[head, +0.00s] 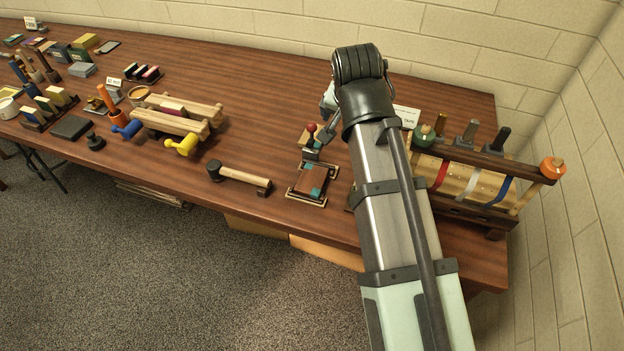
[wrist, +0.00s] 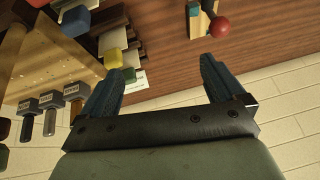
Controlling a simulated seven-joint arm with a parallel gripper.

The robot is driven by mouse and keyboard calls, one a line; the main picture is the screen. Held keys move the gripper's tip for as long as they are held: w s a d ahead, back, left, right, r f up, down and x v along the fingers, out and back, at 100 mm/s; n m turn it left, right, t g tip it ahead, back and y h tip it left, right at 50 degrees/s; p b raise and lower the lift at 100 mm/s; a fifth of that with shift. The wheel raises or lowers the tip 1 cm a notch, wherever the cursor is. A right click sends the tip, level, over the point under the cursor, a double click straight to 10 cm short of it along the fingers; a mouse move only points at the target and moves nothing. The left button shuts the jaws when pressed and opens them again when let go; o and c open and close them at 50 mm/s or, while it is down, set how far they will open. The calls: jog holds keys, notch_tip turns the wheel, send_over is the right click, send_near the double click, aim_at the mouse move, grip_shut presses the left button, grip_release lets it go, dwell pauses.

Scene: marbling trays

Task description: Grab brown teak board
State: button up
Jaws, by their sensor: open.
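A dark brown board, which looks like the teak board (head: 305,183), lies in a pale-edged frame (head: 293,193) near the table's front edge in the head view. Teal pieces lie at its corners. I cannot make out this board in the wrist view. My gripper (wrist: 165,66) is open, with two blue ribbed fingers spread and nothing between them. In the head view my gripper is partly hidden by my own arm, behind the board on the table's far side.
A red-knobbed tool (head: 311,128) stands just behind the board and shows in the wrist view (wrist: 216,27). A wooden rack with coloured bands (head: 465,183) stands at right. A mallet (head: 240,177) lies left of the board. Table between them is clear.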

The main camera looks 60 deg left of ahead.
jog(key=s+d+f+h, duration=0.1)
jog(key=s+d+f, duration=0.15)
jog(key=s, duration=0.95)
send_over(311, 180)
jog(key=s+d, duration=0.1)
jog(key=d, duration=0.1)
jog(key=shift+n, duration=0.4)
notch_tip(311, 180, down, 8)
jog(key=shift+s+a+r, duration=0.1)
jog(key=shift+s+r, duration=0.05)
jog(key=shift+r, duration=0.05)
jog(key=shift+s+x, duration=0.15)
jog(key=shift+x, duration=1.15)
jog(key=shift+s+x, duration=0.1)
jog(key=shift+x, duration=1.2)
jog(key=shift+f, duration=0.1)
jog(key=shift+c, duration=0.3)
jog(key=c, duration=1.2)
